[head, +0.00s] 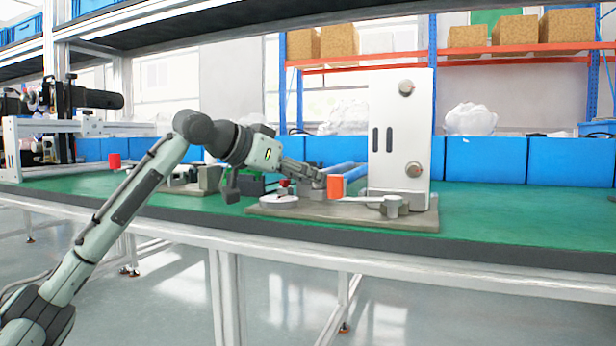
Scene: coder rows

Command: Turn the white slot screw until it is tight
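I cannot make out a white slot screw for certain. A tall white panel (386,130) stands upright on a grey-brown base plate (345,214) and carries two round grey knobs, an upper one (406,88) and a lower one (414,169). An orange-red cylinder (335,187) stands at the end of a flat lever running to a grey block (395,206). A low white disc (280,200) lies at the plate's left. My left gripper (318,178) is just left of the cylinder; contact and finger opening are too small to tell. My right gripper is out of view.
The green bench top (510,215) is clear to the right of the plate. Similar equipment with a red cylinder (114,160) stands at the left. Blue bins (486,153) line the back, and a shelf with cardboard boxes (566,27) is behind.

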